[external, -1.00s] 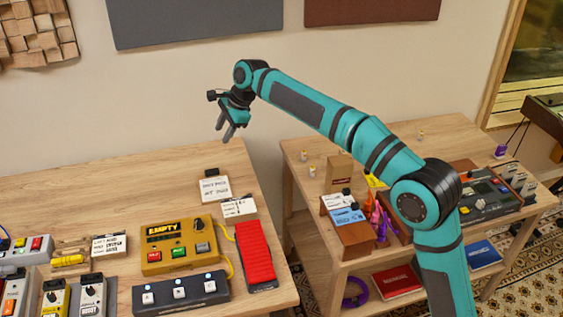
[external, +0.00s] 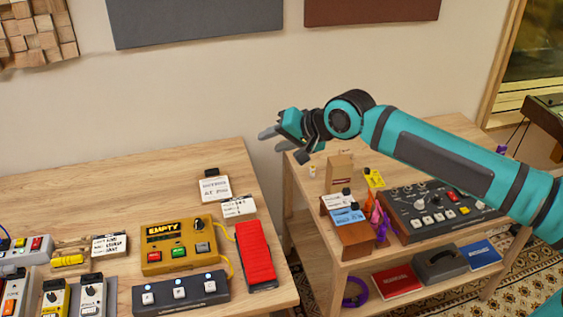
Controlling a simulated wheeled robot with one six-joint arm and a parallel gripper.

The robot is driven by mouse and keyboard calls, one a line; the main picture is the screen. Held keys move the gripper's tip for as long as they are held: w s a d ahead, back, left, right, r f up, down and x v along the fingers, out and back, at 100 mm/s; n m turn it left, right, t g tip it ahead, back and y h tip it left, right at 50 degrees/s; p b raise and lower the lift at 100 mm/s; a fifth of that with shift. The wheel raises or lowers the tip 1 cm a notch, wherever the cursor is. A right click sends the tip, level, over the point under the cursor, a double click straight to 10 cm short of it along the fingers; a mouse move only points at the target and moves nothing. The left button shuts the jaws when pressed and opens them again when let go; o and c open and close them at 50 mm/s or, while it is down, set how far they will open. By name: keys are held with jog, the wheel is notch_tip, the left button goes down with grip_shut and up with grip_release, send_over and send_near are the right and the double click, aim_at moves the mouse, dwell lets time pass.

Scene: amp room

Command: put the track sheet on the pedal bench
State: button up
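The pedal bench (external: 120,178) is the wooden table at left, with several pedals on it. White clipped sheets lie at its back right: one with handwriting (external: 213,188) and a smaller one (external: 238,207). On the right table, a white sheet (external: 337,201) and a blue sheet (external: 348,217) with dark clips lie on a brown stand (external: 358,236). I cannot tell which is the track sheet; the writing is too small. My gripper (external: 268,140) is open and empty, in the air above the gap between the tables, its fingers pointing left.
A yellow pedal (external: 166,255), a red treadle pedal (external: 256,258) and a dark footswitch bar (external: 180,293) crowd the bench front. The right table holds a mixer (external: 420,205), a brown block (external: 339,172) and purple and pink items. The bench's back left is clear.

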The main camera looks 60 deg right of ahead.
jog(key=s+a+f+n+t, duration=0.2)
jog(key=s+n, duration=0.2)
jog(key=s, duration=0.6)
jog(key=s+a+f+n+t, duration=0.2)
jog(key=s+a+n, duration=0.1)
jog(key=s, duration=0.7)
jog(key=s+a+f+n+t, duration=0.2)
jog(key=s+n, duration=0.3)
jog(key=s, duration=0.5)
jog(key=shift+a+t, duration=0.3)
jog(key=shift+f, duration=0.1)
